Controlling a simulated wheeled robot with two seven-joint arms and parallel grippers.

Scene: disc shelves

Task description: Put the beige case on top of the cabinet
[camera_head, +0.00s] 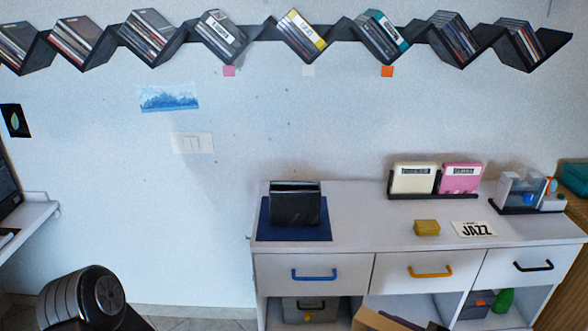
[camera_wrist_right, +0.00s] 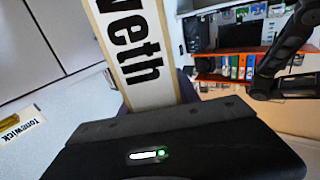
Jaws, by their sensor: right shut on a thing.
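In the right wrist view, a beige case (camera_wrist_right: 155,92) with a white label, its black letters reading "weth" at the visible end, rises from my right gripper (camera_wrist_right: 150,115). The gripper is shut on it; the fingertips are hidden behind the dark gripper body. The white cabinet (camera_head: 360,222) stands at the right in the head view. A cream case (camera_head: 413,177) stands upright in a black rack on its top, beside a pink case (camera_head: 460,177). My right gripper is outside the head view. My left gripper is in neither view.
The cabinet top also holds a black case holder (camera_head: 295,207) on a blue mat (camera_head: 292,233), a yellow block (camera_head: 426,227), a JAZZ card (camera_head: 474,229) and a clear organizer (camera_head: 525,188). Bare top lies between mat and block.

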